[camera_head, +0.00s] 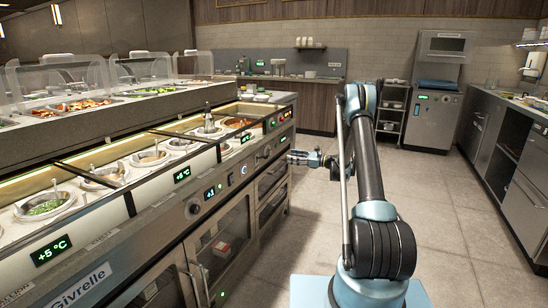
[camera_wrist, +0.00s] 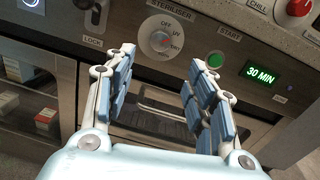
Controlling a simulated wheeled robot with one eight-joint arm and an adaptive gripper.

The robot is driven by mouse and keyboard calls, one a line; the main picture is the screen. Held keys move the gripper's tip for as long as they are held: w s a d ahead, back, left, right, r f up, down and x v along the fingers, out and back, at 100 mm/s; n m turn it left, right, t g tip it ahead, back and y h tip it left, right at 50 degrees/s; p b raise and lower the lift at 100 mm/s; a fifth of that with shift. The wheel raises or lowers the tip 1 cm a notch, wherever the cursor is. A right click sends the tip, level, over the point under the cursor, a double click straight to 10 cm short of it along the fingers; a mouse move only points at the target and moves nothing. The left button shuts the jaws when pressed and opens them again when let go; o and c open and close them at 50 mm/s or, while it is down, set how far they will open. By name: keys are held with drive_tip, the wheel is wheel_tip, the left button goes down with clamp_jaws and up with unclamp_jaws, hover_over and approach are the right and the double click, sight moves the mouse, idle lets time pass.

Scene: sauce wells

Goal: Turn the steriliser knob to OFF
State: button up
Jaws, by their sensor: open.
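The steriliser knob (camera_wrist: 161,41) is a round silver dial on the dark front panel, under the STERILISER label in the wrist view. In the head view my gripper (camera_head: 303,158) is at the right end of the counter front.
A green START button (camera_wrist: 215,60) and a 30 MIN display (camera_wrist: 260,75) are right of the knob. A LOCK switch (camera_wrist: 92,30) is to its left, and a red knob (camera_wrist: 299,7) is at the upper right. The floor (camera_head: 440,215) right of my arm is clear.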

sight(271, 153)
drive_tip(key=x, duration=1.2)
drive_tip(key=shift+c, duration=0.5)
drive_tip(key=c, duration=1)
drive_tip(key=shift+o, duration=0.2)
drive_tip(key=shift+d, duration=0.15)
